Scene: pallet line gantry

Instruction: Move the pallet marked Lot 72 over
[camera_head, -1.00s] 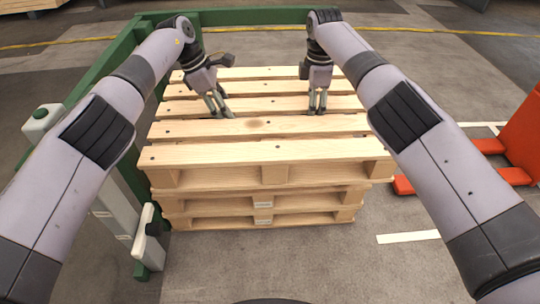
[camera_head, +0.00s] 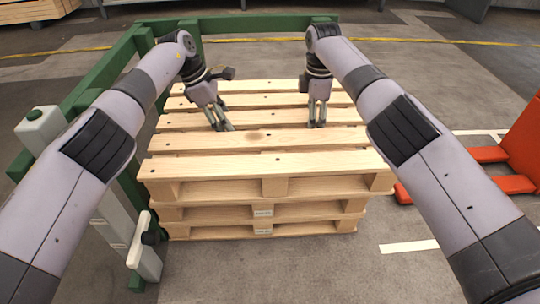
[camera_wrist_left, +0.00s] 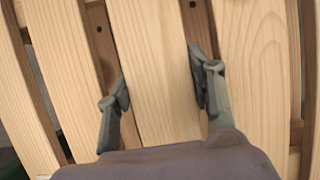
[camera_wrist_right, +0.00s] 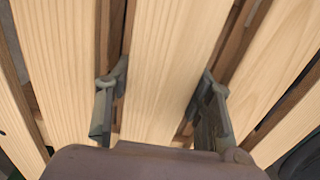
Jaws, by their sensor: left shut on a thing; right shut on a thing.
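Wooden pallets lie in a stack, with the top pallet (camera_head: 330,164) above a middle pallet (camera_head: 320,208) and a bottom pallet (camera_head: 320,228). Small labels show on the front of the two lower ones, too small to read; I cannot tell which is Lot 72. My left gripper (camera_head: 221,127) is shut on a slat of the top pallet, a finger on each side of the board (camera_wrist_left: 155,60) in the left wrist view. My right gripper (camera_head: 317,123) is shut on a slat further right, its fingers flanking the board (camera_wrist_right: 165,60) in the right wrist view.
A green frame (camera_head: 98,72) runs along the left and back of the stack, with a white fitting (camera_head: 145,255) near its front left. Red forks (camera_head: 500,185) lie on the floor at the right. White floor lines mark the right side; floor in front is clear.

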